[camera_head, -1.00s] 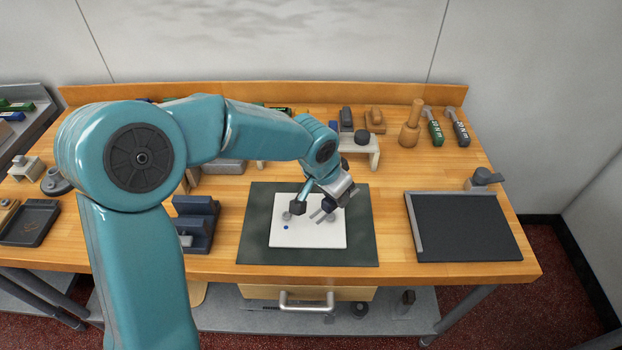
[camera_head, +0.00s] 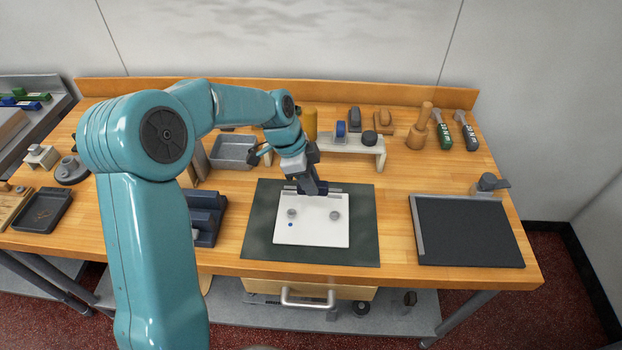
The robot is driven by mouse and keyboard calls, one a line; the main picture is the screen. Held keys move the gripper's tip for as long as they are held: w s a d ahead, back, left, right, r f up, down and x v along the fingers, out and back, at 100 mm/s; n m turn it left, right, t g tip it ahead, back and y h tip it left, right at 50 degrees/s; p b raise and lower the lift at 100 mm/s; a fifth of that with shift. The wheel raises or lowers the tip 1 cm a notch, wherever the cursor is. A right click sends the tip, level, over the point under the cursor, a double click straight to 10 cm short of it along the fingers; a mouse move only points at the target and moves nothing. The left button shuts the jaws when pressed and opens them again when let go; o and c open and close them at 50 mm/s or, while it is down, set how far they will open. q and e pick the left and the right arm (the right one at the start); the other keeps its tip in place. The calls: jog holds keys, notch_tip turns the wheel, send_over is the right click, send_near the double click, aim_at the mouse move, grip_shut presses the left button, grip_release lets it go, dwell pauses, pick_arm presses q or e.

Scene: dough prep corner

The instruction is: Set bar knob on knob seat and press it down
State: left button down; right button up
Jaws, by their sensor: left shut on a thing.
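The white plate (camera_head: 312,235) lies on a dark green mat (camera_head: 262,235). Two round grey seats stand on it, a left one (camera_head: 291,213) and a right one (camera_head: 335,215); a small blue dot is below the left one. Both seats look bare. My left gripper (camera_head: 314,186) is at the plate's back edge, behind the seats and clear of them. It is shut on a dark piece, seemingly the bar knob (camera_head: 320,188), mostly hidden by the fingers. I cannot tell its height above the plate. My right gripper is out of view.
A pale rack (camera_head: 352,148) behind carries a blue piece (camera_head: 341,130) and a black knob (camera_head: 370,137). A dark board (camera_head: 465,232) lies at right. A dark blue block (camera_head: 205,222) stands left of the mat. A grey tray (camera_head: 233,150) is behind. Wood right of the mat is bare.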

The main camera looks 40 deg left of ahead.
pick_arm(q)
jog(key=shift+r, duration=0.15)
jog(key=shift+s+d+f+b, duration=0.1)
jog(key=shift+d+f+b, duration=0.05)
jog(key=shift+f+b, duration=0.35)
notch_tip(320, 180, down, 5)
jog(key=b, duration=0.5)
jog(key=shift+f, duration=0.15)
jog(key=shift+f+b, duration=0.7)
jog(key=shift+b, duration=0.1)
jog(key=shift+r, duration=0.1)
jog(key=shift+b, duration=0.35)
